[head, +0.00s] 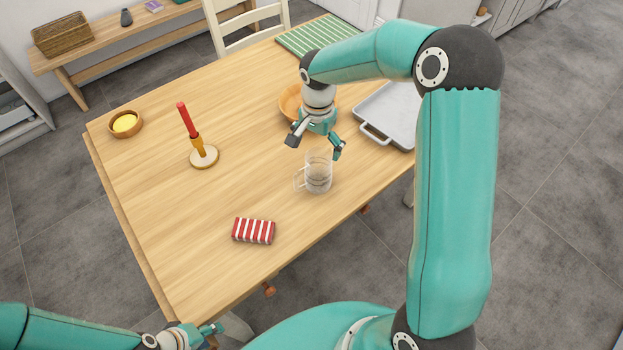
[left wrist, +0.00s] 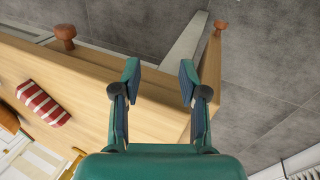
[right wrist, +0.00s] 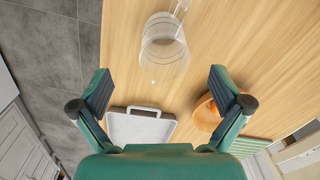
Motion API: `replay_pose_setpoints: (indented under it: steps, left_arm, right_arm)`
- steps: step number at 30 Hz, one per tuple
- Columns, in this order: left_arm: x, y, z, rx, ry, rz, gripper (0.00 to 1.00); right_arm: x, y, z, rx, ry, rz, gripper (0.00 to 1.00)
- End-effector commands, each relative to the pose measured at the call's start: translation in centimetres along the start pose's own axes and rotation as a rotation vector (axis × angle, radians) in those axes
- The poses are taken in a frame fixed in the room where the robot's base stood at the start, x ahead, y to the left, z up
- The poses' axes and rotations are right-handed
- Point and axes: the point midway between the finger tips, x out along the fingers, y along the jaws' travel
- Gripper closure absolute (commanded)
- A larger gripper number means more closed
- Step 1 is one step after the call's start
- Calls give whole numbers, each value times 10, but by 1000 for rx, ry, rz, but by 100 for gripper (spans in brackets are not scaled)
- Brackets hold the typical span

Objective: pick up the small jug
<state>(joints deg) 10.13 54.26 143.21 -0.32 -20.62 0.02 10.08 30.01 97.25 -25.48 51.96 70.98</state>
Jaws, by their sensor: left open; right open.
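The small jug (head: 318,174) is clear glass with a handle on its left side. It stands upright near the table's front right edge in the head view. It also shows at the top of the right wrist view (right wrist: 164,50), in front of the open fingers. My right gripper (head: 315,148) is open and empty, just behind and above the jug, apart from it. Its two fingers (right wrist: 161,95) are spread wide in the right wrist view. My left gripper (head: 205,332) is open and empty, low in front of the table. Its fingers (left wrist: 160,85) show spread in the left wrist view.
On the wooden table (head: 150,200) are a red-and-white striped block (head: 253,231), a candle holder (head: 204,157), a small bowl (head: 125,124), an orange bowl (head: 289,103), a grey tray (head: 396,108) and a green striped mat (head: 311,36).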

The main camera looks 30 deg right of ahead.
Motion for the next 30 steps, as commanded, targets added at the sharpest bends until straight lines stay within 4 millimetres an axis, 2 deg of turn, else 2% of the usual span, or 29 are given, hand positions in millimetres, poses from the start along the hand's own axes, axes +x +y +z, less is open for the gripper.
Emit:
replay_pose_setpoints:
  steps: [1,6,14,24,30]
  left_arm:
    - [13,-5,0,0,0,0,57]
    - [25,-9,-1,0,1,0,57]
    - [29,-10,-1,0,1,0,57]
    - [43,-15,-1,0,2,0,57]
    - [43,-15,-1,0,1,0,57]
  right_arm:
    - [19,1,0,2,-2,2,0]
    - [44,2,-2,5,-2,1,0]
    - [56,2,-3,6,-1,0,0]
    - [100,-3,-8,8,-3,1,0]
    - [104,-4,-9,7,-1,-2,0]
